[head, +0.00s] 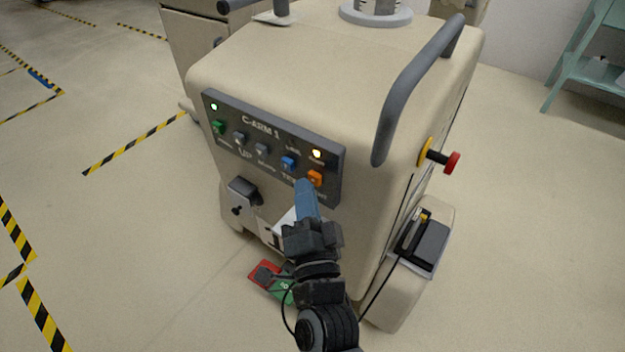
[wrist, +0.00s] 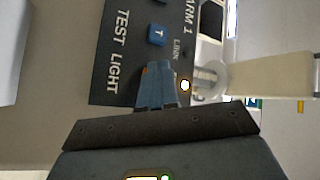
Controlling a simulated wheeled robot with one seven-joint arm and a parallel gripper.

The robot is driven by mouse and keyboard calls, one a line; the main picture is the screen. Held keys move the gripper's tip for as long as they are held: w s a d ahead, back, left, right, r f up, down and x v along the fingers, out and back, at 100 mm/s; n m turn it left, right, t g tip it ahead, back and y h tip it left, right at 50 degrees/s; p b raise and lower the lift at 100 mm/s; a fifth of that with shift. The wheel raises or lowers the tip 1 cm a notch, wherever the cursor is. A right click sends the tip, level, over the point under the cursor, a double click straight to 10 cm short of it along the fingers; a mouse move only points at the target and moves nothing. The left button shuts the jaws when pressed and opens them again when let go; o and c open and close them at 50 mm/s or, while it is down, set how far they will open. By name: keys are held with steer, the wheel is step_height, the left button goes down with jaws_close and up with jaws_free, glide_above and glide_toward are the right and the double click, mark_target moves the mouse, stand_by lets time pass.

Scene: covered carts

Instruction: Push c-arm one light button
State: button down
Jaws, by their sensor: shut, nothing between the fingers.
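The C-ARM 1 control panel (head: 272,150) is a dark strip on the front of a beige cart. Its row holds a green button (head: 219,127), two grey buttons, a blue button (head: 288,163) and an orange button (head: 315,178) at the right end.
A lit green lamp (head: 214,106) and a lit pale yellow lamp (head: 317,154) sit above the buttons. A red emergency knob (head: 452,163) and a grey handle (head: 412,92) stand out on the cart's right. A red and green pedal (head: 264,274) lies on the floor below.

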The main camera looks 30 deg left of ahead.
steer(key=shift+w, duration=0.25)
steer(key=shift+s+r, duration=0.1)
steer(key=shift+s, duration=0.05)
stand_by(0.4)
steer(key=shift+s+p, duration=0.5)
steer(key=shift+s, duration=0.05)
steer(key=s+p, duration=0.5)
steer(key=s, duration=0.1)
steer(key=shift+a, duration=0.25)
stand_by(0.4)
